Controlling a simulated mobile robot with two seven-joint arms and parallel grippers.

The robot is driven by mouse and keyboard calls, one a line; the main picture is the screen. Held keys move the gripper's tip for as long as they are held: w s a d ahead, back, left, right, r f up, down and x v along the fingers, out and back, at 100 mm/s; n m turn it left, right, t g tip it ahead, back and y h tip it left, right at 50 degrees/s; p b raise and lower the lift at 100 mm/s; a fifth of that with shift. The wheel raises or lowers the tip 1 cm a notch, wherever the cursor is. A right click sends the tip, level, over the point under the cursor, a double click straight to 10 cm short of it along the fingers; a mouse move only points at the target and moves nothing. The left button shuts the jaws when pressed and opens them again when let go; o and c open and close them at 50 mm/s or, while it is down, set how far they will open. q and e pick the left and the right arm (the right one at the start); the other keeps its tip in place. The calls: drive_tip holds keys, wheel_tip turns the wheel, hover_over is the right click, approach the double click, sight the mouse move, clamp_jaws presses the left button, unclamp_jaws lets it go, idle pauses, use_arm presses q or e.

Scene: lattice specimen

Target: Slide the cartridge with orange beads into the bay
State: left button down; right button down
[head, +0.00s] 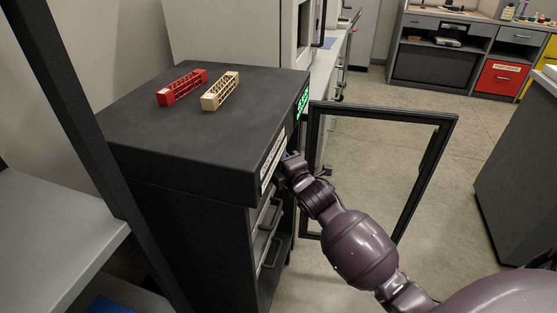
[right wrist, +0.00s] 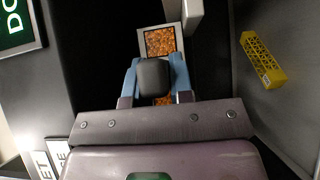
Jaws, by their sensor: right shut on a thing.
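In the right wrist view, the cartridge (right wrist: 160,42) shows a pale frame with orange beads behind a window, and more orange beads show below its dark grip. My right gripper (right wrist: 155,82) has its blue fingers shut on that dark grip, one on each side. The cartridge points away from the gripper into a dark area; I cannot tell how far it sits in the bay. In the head view, my right gripper (head: 289,160) is at the front of the black cabinet (head: 190,135), and the cartridge is hidden. My left gripper is not in view.
A red lattice (head: 183,88) and a beige lattice (head: 220,92) lie on the cabinet top. A yellow lattice (right wrist: 263,60) is at right in the wrist view. The framed door (head: 425,185) stands open beside my right arm. A green display (head: 303,103) is lit.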

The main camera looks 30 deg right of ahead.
drive_tip(key=shift+w+a+r, duration=0.1)
drive_tip(key=shift+w, duration=0.1)
drive_tip(key=shift+c, duration=2.3)
unclamp_jaws()
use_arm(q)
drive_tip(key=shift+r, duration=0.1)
use_arm(e)
drive_tip(key=shift+s, duration=0.2)
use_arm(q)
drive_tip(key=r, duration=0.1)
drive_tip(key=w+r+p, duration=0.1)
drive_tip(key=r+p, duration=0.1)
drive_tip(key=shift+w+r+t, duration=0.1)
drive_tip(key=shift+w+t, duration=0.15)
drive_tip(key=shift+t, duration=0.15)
use_arm(e)
drive_tip(key=s, duration=0.4)
drive_tip(key=shift+s, duration=0.4)
